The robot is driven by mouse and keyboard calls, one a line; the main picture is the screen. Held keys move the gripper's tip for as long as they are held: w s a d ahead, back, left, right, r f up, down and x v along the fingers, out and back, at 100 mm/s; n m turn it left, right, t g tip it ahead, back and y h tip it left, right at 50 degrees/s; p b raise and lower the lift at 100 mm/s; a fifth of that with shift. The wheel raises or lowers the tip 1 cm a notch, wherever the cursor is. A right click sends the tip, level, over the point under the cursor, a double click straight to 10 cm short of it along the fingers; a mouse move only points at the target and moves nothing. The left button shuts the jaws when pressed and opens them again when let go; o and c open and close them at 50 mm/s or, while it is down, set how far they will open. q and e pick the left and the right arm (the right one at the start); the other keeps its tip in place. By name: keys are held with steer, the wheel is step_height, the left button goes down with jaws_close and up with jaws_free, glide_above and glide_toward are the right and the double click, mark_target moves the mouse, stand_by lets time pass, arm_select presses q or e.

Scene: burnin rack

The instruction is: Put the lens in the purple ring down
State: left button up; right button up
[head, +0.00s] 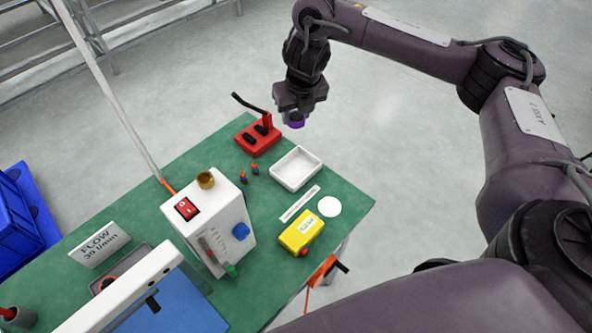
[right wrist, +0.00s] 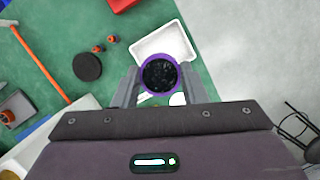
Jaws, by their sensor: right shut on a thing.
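The lens in the purple ring (head: 296,124) hangs in my right gripper (head: 297,110), in the air past the far right edge of the green table as the head view shows it. In the right wrist view the purple ring (right wrist: 160,74) with its dark lens sits between the two fingers (right wrist: 158,86), which are shut on it. It shows in front of the white tray there. My left gripper is in neither view.
The green table (head: 200,148) holds a white open tray (head: 296,169), a red stand (head: 258,138), a white box with a brass cup (head: 205,180), a yellow box (head: 301,231) and a white disc (head: 329,206). A black disc (right wrist: 87,66) lies near small orange pieces (right wrist: 98,48).

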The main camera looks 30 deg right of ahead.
steer(key=shift+f, duration=0.25)
steer(key=b, duration=0.7)
glide_above(295, 170)
steer(key=shift+n, duration=0.3)
steer(key=f, duration=1)
steer(key=s+f, duration=0.1)
steer(key=f, duration=0.3)
steer(key=shift+f, duration=0.4)
steer(key=shift+s+x, duration=0.25)
steer(key=shift+x, duration=0.9)
steer(key=shift+s+x, duration=0.25)
steer(key=shift+x, duration=0.95)
steer(key=shift+f, duration=0.15)
steer(key=shift+b, duration=0.3)
steer(key=shift+f, duration=0.15)
steer(key=o, duration=0.9)
steer(key=shift+o, duration=0.2)
